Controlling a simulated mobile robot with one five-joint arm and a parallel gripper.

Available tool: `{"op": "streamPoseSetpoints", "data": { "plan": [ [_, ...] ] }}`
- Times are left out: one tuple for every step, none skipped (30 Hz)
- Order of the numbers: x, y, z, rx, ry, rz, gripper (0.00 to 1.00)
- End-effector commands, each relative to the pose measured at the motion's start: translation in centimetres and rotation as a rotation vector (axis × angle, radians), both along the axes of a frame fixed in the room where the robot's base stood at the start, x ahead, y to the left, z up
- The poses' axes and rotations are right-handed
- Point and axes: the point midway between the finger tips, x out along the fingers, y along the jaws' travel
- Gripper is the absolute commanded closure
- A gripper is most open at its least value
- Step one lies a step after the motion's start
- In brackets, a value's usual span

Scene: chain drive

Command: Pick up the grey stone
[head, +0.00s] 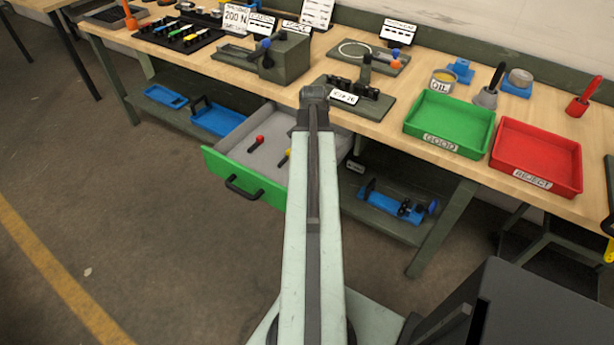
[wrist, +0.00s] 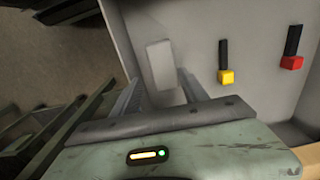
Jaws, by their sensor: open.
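The grey stone (wrist: 160,62) is a plain light grey block in the wrist view, lying on the floor of the open drawer. My gripper (wrist: 160,78) is open above the drawer, its two fingers pointing toward the stone, which shows between and just beyond their tips. I cannot tell how far above the stone the fingers are. In the head view my arm covers part of the drawer (head: 217,166), and the stone and fingertips are hidden there.
A yellow-ended tool (wrist: 226,75) and a red-ended tool (wrist: 292,61) lie in the drawer, right of the stone in the wrist view. Drawer walls stand close around. The workbench above holds a green tray (head: 490,128), a red tray (head: 577,166) and several fixtures.

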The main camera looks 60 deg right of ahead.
Motion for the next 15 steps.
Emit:
{"op": "streamPoseSetpoints", "data": {
  "plan": [
    [0.2, 0.1, -1.3, 0.0, 0.0, 0.004, 0.48],
    [0.3, 0.2, -1.4, 0.0, 0.0, 0.005, 0.48],
    [0.4, 0.2, -1.4, 0.0, 0.0, 0.008, 0.48],
    [0.4, 0.3, -1.3, 0.0, 0.0, 0.009, 0.48],
    [0.5, 0.3, -1.2, 0.0, 0.0, 0.01, 0.48],
    [0.6, 0.4, -1.3, 0.0, 0.0, 0.012, 0.48],
    [0.6, 0.4, -1.5, 0.0, 0.0, 0.012, 0.48],
    [0.7, 0.4, -1.9, 0.0, 0.0, 0.013, 0.48],
    [0.8, 0.4, -2.4, 0.0, 0.0, 0.014, 0.48],
    [0.8, 0.4, -2.9, 0.0, 0.0, 0.014, 0.48],
    [0.9, 0.5, -3.4, 0.0, 0.0, 0.015, 0.48],
    [1.0, 0.5, -4.2, 0.0, 0.0, 0.015, 0.48],
    [1.0, 0.5, -4.7, 0.0, 0.0, 0.015, 0.48],
    [1.1, 0.4, -5.3, 0.0, 0.0, 0.016, 0.48],
    [1.1, 0.5, -5.9, 0.0, 0.0, 0.015, 0.48]
  ]
}}
